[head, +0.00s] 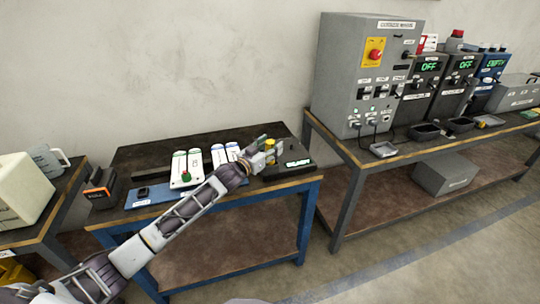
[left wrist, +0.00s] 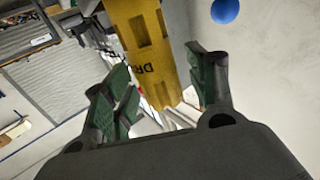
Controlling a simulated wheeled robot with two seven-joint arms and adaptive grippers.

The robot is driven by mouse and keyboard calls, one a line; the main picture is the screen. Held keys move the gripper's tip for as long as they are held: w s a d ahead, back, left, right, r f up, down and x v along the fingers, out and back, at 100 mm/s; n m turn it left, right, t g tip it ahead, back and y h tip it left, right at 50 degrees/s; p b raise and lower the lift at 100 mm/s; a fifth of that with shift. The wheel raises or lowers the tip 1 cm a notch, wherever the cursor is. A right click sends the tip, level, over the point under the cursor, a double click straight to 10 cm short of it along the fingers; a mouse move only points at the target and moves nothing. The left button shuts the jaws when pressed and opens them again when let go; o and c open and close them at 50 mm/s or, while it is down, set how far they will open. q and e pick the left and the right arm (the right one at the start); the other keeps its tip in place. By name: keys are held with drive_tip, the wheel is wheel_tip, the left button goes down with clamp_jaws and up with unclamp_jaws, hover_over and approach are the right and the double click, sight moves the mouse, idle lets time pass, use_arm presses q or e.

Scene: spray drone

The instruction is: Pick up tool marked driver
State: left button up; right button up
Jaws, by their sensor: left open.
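The yellow tool (left wrist: 145,40) shows in the left wrist view, with the letters "DR" readable and the rest of its marking hidden. A small yellow part (head: 270,143) by the gripper in the head view appears to be the same tool. My left gripper (left wrist: 165,88) is open, its green-padded fingers on either side of the tool's lower part; contact cannot be told. In the head view the left gripper (head: 262,154) is at the right part of the blue-framed bench (head: 250,196), partly hiding the tool. My right gripper is not in view.
White panels (head: 187,166) and a dark device with a green display (head: 297,163) stand on the bench near my arm. A blue mat (head: 150,194) lies at its left. A grey control cabinet (head: 350,75) stands on the right table. A blue round thing (left wrist: 225,10) shows near the tool.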

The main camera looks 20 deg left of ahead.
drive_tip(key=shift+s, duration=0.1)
use_arm(q)
clamp_jaws()
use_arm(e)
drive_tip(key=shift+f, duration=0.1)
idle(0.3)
